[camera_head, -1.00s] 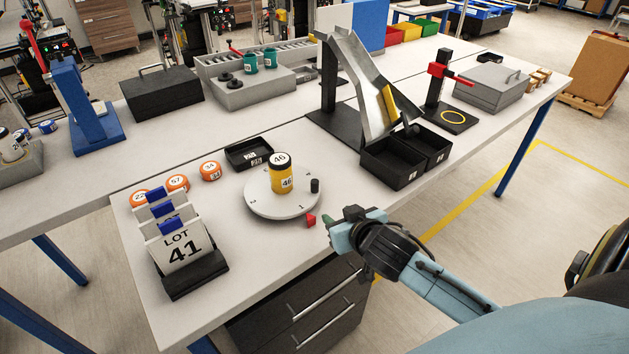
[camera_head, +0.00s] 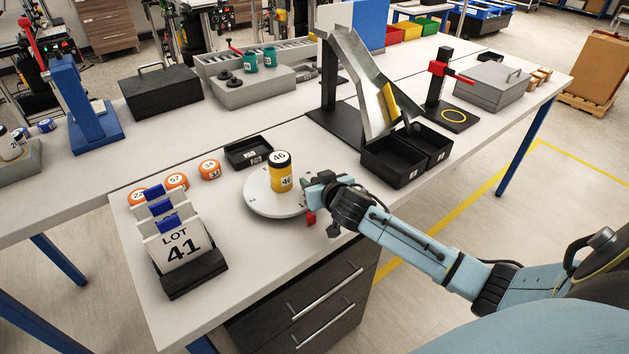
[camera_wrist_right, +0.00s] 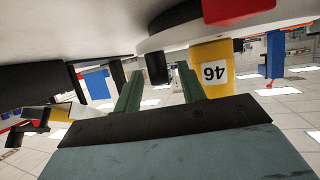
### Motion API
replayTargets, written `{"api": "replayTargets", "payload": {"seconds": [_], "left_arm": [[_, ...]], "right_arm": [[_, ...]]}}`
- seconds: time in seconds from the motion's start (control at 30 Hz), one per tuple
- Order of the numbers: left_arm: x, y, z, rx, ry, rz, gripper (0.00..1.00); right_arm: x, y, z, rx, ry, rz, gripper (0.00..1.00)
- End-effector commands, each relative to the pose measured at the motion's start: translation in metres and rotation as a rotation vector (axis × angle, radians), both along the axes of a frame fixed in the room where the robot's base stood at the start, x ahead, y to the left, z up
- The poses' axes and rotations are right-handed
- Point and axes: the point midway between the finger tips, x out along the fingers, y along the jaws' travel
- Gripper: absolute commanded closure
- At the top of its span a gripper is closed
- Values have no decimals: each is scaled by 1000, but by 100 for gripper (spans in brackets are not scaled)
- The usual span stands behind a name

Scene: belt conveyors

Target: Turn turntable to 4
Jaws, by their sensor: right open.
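The turntable (camera_head: 262,203) is a pale round disc on the near table, with small marks too small to read surely. A yellow can labelled 46 (camera_head: 281,172) stands upright on it; it also shows in the right wrist view (camera_wrist_right: 212,72). A red pointer (camera_head: 311,218) sits at the disc's near right edge. My right gripper (camera_head: 308,186) is at the disc's right rim. In the right wrist view its two green fingers (camera_wrist_right: 160,92) are apart, with the turntable's black knob (camera_wrist_right: 157,68) between or just beyond their tips. In the head view the gripper hides the knob.
The LOT 41 card stand (camera_head: 186,252) is at left. Black bins (camera_head: 392,165) under a metal chute (camera_head: 360,90) stand to the right. The table front between is clear.

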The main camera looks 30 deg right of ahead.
Motion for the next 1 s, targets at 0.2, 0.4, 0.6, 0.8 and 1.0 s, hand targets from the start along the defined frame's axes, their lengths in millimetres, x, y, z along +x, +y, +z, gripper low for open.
{"api": "replayTargets", "payload": {"seconds": [0.2,0.4,0.6,0.8,1.0], "left_arm": [[1,0,-1,0,-1,0,26],[1,0,-1,0,-1,-1,26],[1,0,-1,0,-2,-1,26],[1,0,-1,0,-2,-1,26],[1,0,-1,0,-2,-1,26]], "right_arm": [[8,-1,-3,0,-1,0,60],[8,-1,-3,0,0,0,60],[8,-1,-3,0,0,0,83],[8,-1,-3,0,0,0,100],[7,-2,-3,0,0,0,100]]}}
